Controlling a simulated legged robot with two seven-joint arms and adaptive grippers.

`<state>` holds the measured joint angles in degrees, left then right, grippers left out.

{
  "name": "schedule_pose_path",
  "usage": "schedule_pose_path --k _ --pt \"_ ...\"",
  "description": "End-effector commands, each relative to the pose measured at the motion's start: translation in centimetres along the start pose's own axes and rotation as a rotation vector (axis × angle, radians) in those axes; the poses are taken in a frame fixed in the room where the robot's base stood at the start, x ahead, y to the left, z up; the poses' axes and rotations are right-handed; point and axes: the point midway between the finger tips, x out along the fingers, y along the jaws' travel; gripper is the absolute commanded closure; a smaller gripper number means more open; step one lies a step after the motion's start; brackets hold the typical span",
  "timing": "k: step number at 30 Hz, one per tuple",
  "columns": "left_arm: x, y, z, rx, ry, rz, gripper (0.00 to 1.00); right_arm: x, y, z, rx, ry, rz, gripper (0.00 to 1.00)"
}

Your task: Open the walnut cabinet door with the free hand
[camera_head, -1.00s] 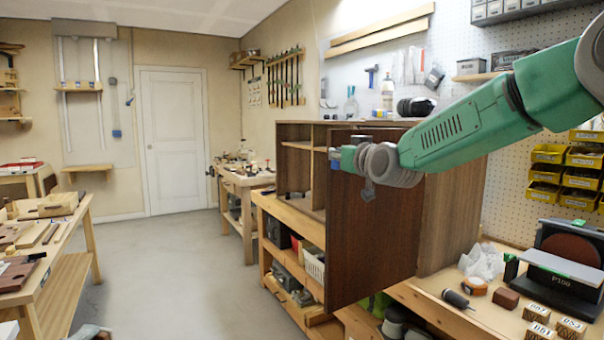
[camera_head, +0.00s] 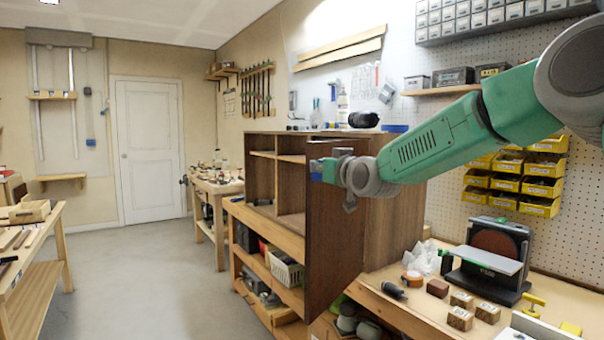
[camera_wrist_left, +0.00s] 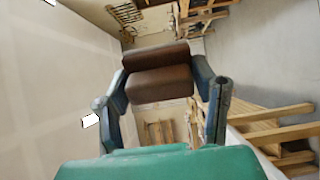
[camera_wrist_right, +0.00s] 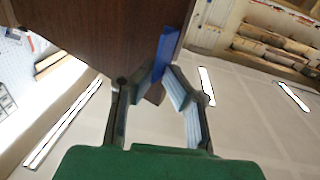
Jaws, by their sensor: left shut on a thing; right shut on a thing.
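The walnut cabinet (camera_head: 392,225) stands on a wooden bench. Its door (camera_head: 335,230) is swung open, with its near edge towards me, and open shelves show left of it. My right gripper (camera_head: 320,168) is at the upper part of the door's near edge. In the right wrist view the gripper (camera_wrist_right: 158,90) is shut on a blue strip (camera_wrist_right: 163,52) at the edge of the brown door (camera_wrist_right: 105,30); the grip itself is partly hidden. My left gripper (camera_wrist_left: 160,80) shows only in its wrist view, shut on a dark brown block (camera_wrist_left: 158,86).
Yellow bins (camera_head: 525,185) hang on the pegboard. A workbench (camera_head: 40,235) stands at the left, with clear floor (camera_head: 150,285) between.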

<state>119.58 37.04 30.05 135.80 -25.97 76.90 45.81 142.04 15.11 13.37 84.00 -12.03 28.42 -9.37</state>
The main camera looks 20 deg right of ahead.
Motion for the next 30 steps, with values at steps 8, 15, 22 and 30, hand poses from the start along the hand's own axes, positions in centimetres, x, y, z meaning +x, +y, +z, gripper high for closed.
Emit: schedule_pose_path --k 8,15,22,30 --pt "0.05 0.09 0.18 0.002 -0.001 0.000 0.93 -0.06 0.99 -0.22 0.002 0.006 0.012 0.76" --pt "-0.05 0.05 0.00 0.000 -0.001 0.001 0.93 -0.06 0.53 -0.23 0.000 0.004 0.009 0.76" --pt "-0.10 0.01 -0.20 -0.001 0.000 0.002 0.93 -0.01 0.18 -0.22 -0.002 0.003 0.007 0.76" --pt "-0.14 0.04 -0.14 -0.001 -0.001 0.002 0.93 -0.07 0.05 -0.20 -0.002 0.002 0.005 0.76"
